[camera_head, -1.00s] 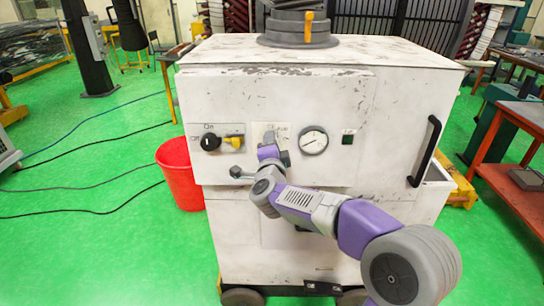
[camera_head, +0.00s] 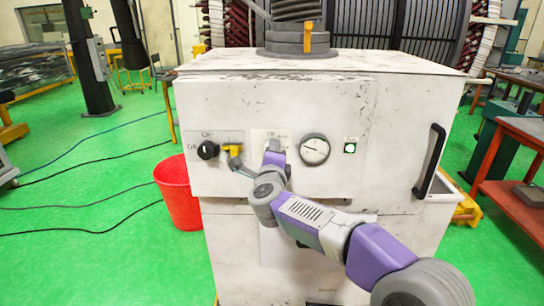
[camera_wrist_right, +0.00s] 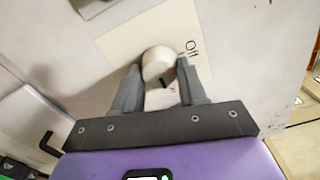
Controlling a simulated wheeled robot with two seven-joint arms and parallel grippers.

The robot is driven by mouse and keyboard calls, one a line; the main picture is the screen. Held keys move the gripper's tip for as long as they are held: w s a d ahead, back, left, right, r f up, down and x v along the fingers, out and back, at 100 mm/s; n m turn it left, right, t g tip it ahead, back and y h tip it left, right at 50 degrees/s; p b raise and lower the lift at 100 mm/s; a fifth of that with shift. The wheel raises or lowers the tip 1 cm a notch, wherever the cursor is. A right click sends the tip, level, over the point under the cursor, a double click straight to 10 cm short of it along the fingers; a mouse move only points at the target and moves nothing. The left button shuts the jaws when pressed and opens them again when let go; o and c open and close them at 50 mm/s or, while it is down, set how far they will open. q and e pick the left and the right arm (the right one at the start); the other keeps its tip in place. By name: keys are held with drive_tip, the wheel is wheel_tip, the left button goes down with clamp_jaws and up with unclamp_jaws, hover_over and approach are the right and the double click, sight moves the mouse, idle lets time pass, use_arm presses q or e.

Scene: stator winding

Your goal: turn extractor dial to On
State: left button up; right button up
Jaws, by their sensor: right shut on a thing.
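The extractor dial (camera_wrist_right: 157,60) is a pale round knob with a black mark, on a cream label with the word "Off" beside it in the right wrist view. My right gripper (camera_wrist_right: 160,84) has its two grey fingers on either side of the dial, closed on it. In the head view my right gripper (camera_head: 274,152) is at the front panel of the white cabinet (camera_head: 400,110) and hides most of the dial. A small green indicator (camera_head: 350,148) to the right glows brightly. My left gripper is out of view.
A round gauge (camera_head: 314,149) is just right of my right gripper. A black knob (camera_head: 208,150) with a yellow part (camera_head: 233,150) is to the left. A black handle (camera_head: 429,162) stands out at the cabinet's right. A red bucket (camera_head: 178,195) stands on the floor.

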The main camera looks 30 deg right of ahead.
drive_tip(key=o, duration=1.1)
drive_tip(key=shift+c, duration=0.2)
drive_tip(key=v, duration=0.7)
drive_tip(key=shift+s+a+p, duration=0.2)
drive_tip(key=shift+s+p, duration=0.05)
drive_tip(key=shift+p, duration=0.05)
